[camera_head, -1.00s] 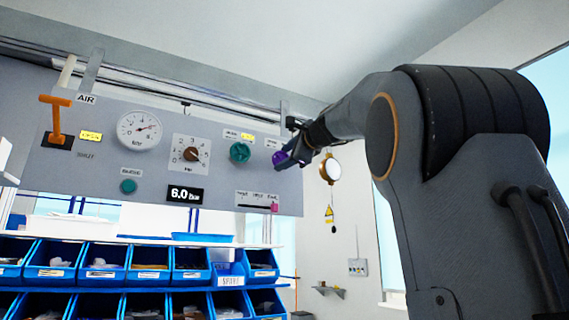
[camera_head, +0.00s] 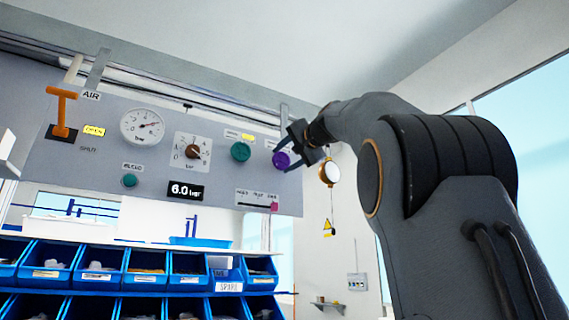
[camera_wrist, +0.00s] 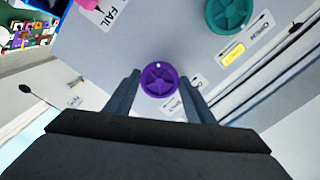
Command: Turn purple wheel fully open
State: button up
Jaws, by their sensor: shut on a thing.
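The purple wheel (camera_head: 281,160) is on the right end of the grey panel (camera_head: 225,195). In the wrist view the purple wheel (camera_wrist: 159,82) is round and spoked, with a small pale dot near the top of its face. My gripper (camera_head: 285,158) is at the wheel, coming in from the right. In the wrist view the fingers of my gripper (camera_wrist: 160,77) lie on either side of the wheel, shut on it. White labels beside the wheel are partly hidden by a finger.
A green wheel (camera_head: 240,151) is just left of the purple one. A gauge (camera_head: 142,126), a dial (camera_head: 193,152), an orange lever (camera_head: 61,112) and a 6.0 bar display (camera_head: 185,191) are further left. Blue bins (camera_head: 140,268) stand below. A round hanging thing (camera_head: 330,173) is near my wrist.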

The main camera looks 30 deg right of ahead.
jog(key=n+b, duration=0.2)
jog(key=n, duration=0.3)
jog(key=shift+d+f, duration=0.1)
jog(key=shift+f, duration=0.05)
jog(key=shift+n+b, duration=0.4)
jog(key=shift+n, duration=1.7)
jog(key=o, duration=1)
jog(key=shift+d, duration=0.1)
jog(key=shift+o, duration=0.2)
jog(key=s+b, duration=0.2)
jog(key=s, duration=0.6)
jog(key=shift+d+b, duration=0.15)
jog(key=shift+b, duration=0.25)
jog(key=shift+w, duration=0.1)
